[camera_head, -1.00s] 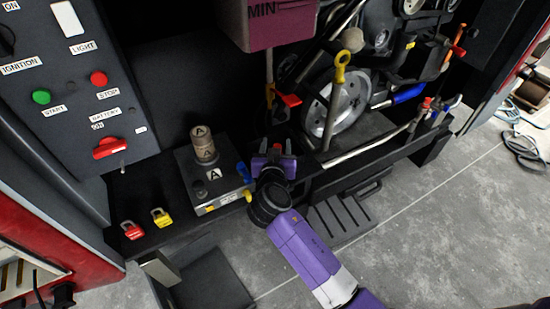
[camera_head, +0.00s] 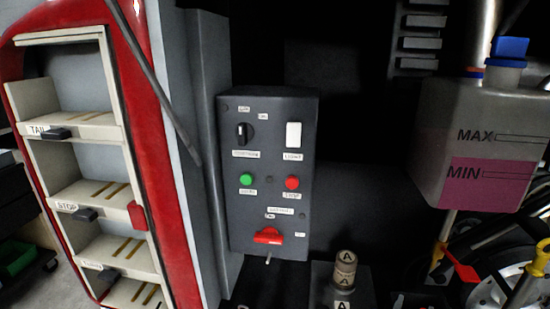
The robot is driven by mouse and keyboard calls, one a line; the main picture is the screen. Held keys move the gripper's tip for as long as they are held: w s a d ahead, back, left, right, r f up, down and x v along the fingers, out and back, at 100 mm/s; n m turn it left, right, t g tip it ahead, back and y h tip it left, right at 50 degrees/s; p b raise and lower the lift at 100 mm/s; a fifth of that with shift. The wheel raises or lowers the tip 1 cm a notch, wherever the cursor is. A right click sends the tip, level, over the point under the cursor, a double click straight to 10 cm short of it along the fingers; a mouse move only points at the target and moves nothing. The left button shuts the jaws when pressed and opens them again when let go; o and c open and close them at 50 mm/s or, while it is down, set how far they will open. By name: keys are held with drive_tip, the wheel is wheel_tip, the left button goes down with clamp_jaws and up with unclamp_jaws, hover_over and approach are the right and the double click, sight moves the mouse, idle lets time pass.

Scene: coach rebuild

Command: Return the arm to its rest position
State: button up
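My arm and my gripper do not show in the head view, so I cannot see their pose or whether the gripper holds anything. The dark control panel (camera_head: 270,170) stands upright in the middle, with a black ignition knob (camera_head: 243,132), a white light switch (camera_head: 293,135), a green start button (camera_head: 246,179), a red stop button (camera_head: 292,183) and a red battery handle (camera_head: 268,236).
A tan cylinder marked A (camera_head: 345,268) stands on a grey block (camera_head: 325,290) at the bottom edge. A tank of pink liquid (camera_head: 480,150), with a blue cap (camera_head: 510,47), is at right. A shelved lamp housing (camera_head: 90,195) edged by a red body panel (camera_head: 170,230) is at left.

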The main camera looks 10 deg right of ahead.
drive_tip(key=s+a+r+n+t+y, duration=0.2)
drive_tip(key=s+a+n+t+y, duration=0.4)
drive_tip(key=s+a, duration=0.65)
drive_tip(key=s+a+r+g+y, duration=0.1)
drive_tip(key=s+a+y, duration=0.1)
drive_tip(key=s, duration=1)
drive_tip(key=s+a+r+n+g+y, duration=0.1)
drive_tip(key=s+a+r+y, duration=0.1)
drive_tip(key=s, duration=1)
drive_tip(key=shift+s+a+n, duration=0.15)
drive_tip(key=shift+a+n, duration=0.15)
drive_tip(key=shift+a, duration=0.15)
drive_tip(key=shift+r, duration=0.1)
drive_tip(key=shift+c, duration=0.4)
